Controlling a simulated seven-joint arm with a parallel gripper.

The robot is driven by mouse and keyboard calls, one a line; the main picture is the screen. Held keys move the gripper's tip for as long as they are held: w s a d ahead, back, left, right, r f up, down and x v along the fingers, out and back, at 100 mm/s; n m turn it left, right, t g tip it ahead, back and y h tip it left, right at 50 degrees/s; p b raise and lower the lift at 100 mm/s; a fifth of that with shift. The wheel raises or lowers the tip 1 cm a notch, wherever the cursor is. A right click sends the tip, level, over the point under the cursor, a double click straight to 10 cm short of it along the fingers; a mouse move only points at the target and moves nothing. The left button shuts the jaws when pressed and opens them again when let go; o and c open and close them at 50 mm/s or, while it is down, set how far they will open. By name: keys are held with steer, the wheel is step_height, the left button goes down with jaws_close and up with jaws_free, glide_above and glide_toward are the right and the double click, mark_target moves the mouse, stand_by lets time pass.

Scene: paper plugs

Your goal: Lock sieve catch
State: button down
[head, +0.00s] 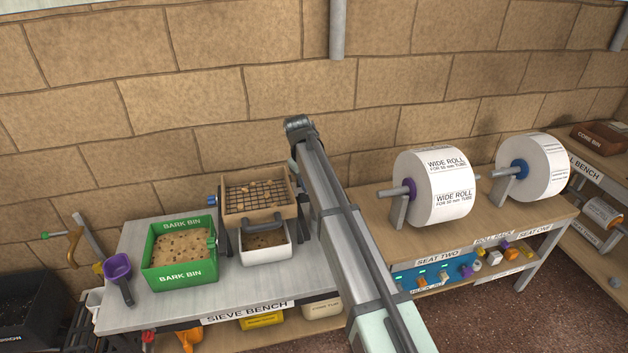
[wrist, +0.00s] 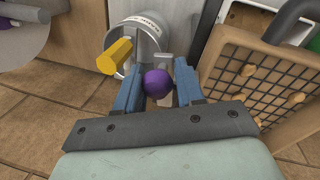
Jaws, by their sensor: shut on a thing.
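The sieve (head: 258,188) is a wooden frame with a dark wire grid and brown pieces, standing on the sieve bench (head: 160,304). In the wrist view its grid and frame (wrist: 262,88) lie to the right of my gripper (wrist: 158,72). My gripper's two blue fingers are shut on a round purple knob (wrist: 157,84), which I take for the catch's knob. A small grey metal part shows just beyond the knob. How the catch sits is unclear. In the head view my arm hides the gripper and the knob, to the right of the sieve.
A green bark bin (head: 182,250) stands left of the sieve, and a white tub (head: 262,256) sits below it. A grey cylinder (wrist: 147,32) and a yellow handle (wrist: 114,56) are close to my fingers. Paper rolls (head: 440,186) stand to the right.

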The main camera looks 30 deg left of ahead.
steer(key=shift+s+a+m, duration=0.45)
steer(key=shift+m, duration=0.45)
steer(key=c, duration=0.8)
jaws_free()
steer(key=shift+r, duration=0.1)
steer(key=r, duration=0.4)
steer(key=s+a+r, duration=0.1)
steer(key=r, duration=0.4)
steer(key=s+r, duration=0.1)
steer(key=r, duration=0.3)
steer(key=shift+a+r, duration=0.2)
